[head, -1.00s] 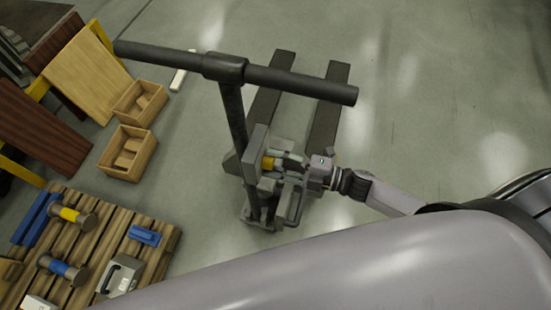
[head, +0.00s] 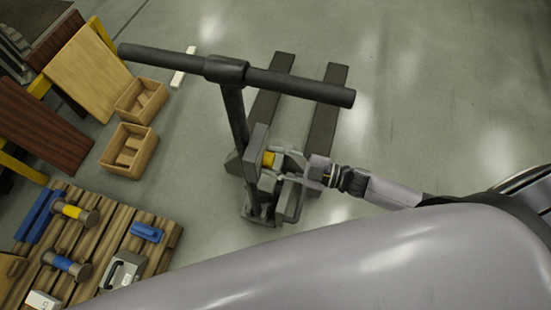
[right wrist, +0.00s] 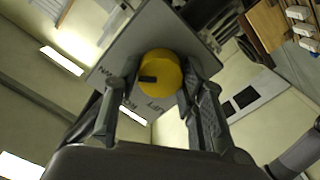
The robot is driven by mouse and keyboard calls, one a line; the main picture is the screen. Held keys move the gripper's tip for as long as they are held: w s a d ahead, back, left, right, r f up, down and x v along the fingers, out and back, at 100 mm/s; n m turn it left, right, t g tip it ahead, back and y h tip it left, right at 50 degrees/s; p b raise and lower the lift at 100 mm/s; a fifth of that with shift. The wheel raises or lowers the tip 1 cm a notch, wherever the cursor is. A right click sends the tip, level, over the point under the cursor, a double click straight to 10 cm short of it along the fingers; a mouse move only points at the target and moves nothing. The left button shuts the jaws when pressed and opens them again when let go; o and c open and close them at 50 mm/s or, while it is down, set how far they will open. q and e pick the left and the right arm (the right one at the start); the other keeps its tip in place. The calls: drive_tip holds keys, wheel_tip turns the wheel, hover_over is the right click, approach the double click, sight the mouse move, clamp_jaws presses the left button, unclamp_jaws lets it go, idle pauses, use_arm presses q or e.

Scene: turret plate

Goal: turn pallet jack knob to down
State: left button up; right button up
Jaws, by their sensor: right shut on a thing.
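The yellow knob (head: 268,159) sits on a grey plate (head: 255,150) on the pallet jack, low on the dark column under its T-handle (head: 228,70). In the right wrist view the round knob (right wrist: 162,72) lies between the two fingers of my right gripper (right wrist: 162,88), which is shut on it. A dark mark on the knob's face points left. Dark lettering on the plate (right wrist: 125,60) shows around the knob; one word reads LIFT, the rest is partly hidden. In the head view my right gripper (head: 282,160) reaches the knob from the right. My left gripper is out of view.
The jack's two dark forks (head: 325,110) extend away along the floor. The floor to the right is clear.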

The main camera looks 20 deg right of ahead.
idle(0.3)
drive_tip(key=o, duration=1.2)
drive_tip(key=shift+c, duration=0.2)
drive_tip(key=v, duration=1.2)
